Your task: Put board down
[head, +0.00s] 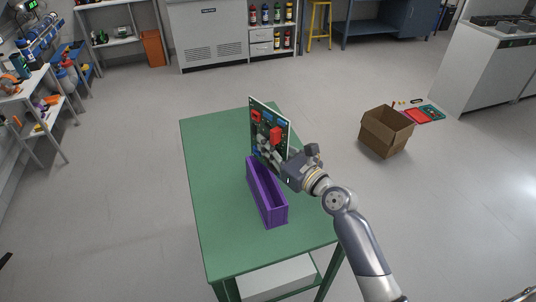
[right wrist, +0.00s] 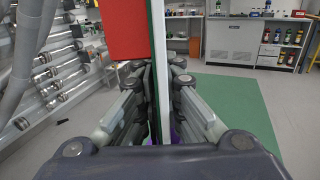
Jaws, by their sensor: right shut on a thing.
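The circuit board (head: 265,121) is green with red and blue parts and stands upright, on edge, over the green table (head: 219,190). My right gripper (head: 286,163) is shut on its lower right part. In the right wrist view the board (right wrist: 157,60) is seen edge-on between my two fingers (right wrist: 158,100). A long purple open box (head: 266,200) sits on the table in front of the board. Its far end is close below the board; I cannot tell whether they touch. My left gripper is not in view.
The left side of the table top is clear. An open cardboard box (head: 386,132) stands on the floor to the right, with red and green flat items (head: 422,115) behind it. Shelves with bottles (head: 40,100) stand at the left. Cabinets (head: 222,35) line the back.

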